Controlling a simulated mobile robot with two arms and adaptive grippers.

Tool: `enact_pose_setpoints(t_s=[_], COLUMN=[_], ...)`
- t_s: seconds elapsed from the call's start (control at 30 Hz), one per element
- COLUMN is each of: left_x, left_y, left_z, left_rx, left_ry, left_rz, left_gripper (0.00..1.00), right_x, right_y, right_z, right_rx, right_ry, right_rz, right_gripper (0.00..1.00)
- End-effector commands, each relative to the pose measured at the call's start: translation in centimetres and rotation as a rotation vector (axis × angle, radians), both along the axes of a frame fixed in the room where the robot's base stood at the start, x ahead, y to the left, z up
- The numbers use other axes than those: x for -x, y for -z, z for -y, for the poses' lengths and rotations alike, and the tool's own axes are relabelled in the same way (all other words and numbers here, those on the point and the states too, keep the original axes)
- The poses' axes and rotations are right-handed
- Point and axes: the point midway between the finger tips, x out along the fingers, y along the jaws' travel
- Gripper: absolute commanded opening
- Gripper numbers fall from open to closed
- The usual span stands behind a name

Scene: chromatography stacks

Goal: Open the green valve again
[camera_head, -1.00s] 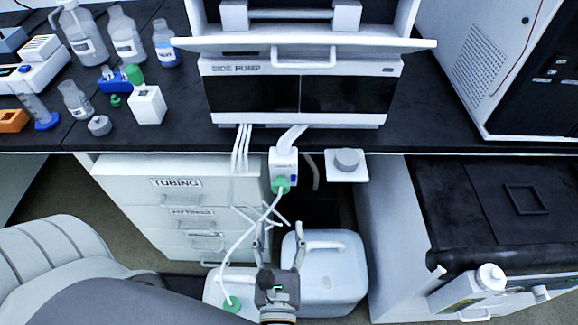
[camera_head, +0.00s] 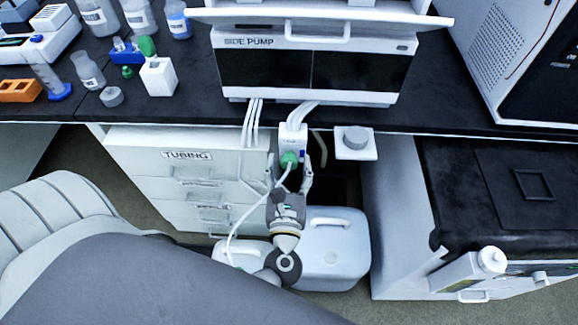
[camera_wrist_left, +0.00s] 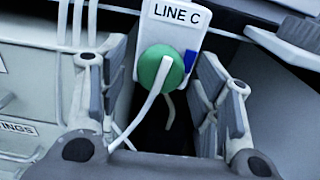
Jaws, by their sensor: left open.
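The green valve (camera_head: 289,159) sits on the front of a white block hanging below the bench edge. In the left wrist view the block (camera_wrist_left: 193,18) reads "LINE C", and the round green valve (camera_wrist_left: 161,69) has a white tube running down from it. My left gripper (camera_head: 289,172) is open just below the valve. In the left wrist view the left gripper (camera_wrist_left: 165,85) has one finger on each side of the valve, with gaps visible. A blue mark (camera_wrist_left: 190,60) shows on the block right of the valve. My right gripper is not in view.
White jugs (camera_head: 335,250) stand on the floor below. A drawer cabinet (camera_head: 135,165) is at left. A small shelf with a grey knob (camera_head: 356,140) is right of the block. White tubes (camera_head: 252,125) hang from the side pump (camera_head: 310,70).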

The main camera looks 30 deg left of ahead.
Motion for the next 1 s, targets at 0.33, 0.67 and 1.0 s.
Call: enact_pose_setpoints(t_s=[0.33,0.67,1.0], left_x=[0.0,0.0,0.0], left_y=[0.0,0.1,0.0], left_z=[0.0,0.1,0.1], left_rx=[0.0,0.037,0.119], left_ry=[0.0,0.001,0.0], left_rz=[0.0,0.019,0.059], left_gripper=[0.33,0.13,0.13], right_x=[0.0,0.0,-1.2], right_y=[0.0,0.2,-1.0], right_z=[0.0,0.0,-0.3], right_rx=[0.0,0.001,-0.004], right_ry=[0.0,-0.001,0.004], right_rz=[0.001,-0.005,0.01], right_gripper=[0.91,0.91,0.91])
